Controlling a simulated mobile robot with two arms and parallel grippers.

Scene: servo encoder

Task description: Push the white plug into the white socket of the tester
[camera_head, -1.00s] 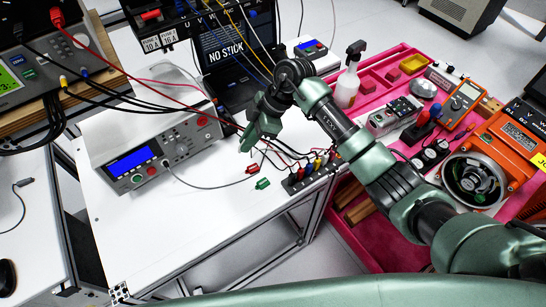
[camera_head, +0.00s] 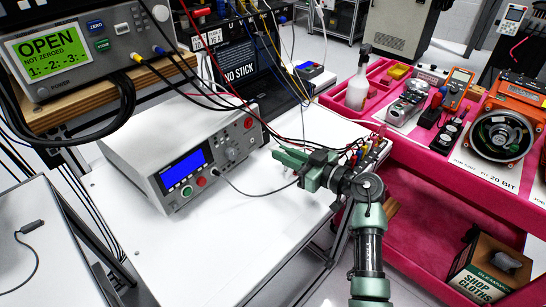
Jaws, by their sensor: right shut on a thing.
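The tester (camera_head: 190,160) is a light grey box with a blue display and a row of knobs and sockets on its front, standing on the white table. I cannot pick out its white socket (camera_head: 229,154) for certain among the small front-panel parts. My right gripper (camera_head: 279,164) is right of the tester's front, low over the table and apart from the tester. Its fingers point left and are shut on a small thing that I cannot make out. The white plug does not show clearly. My left gripper is not in view.
A grey cable (camera_head: 240,191) runs from the tester's front toward my right gripper. Colored leads (camera_head: 365,150) sit on a terminal strip behind it. A meter reading OPEN (camera_head: 50,55) stands upper left on a wooden shelf. The table front (camera_head: 215,250) is clear.

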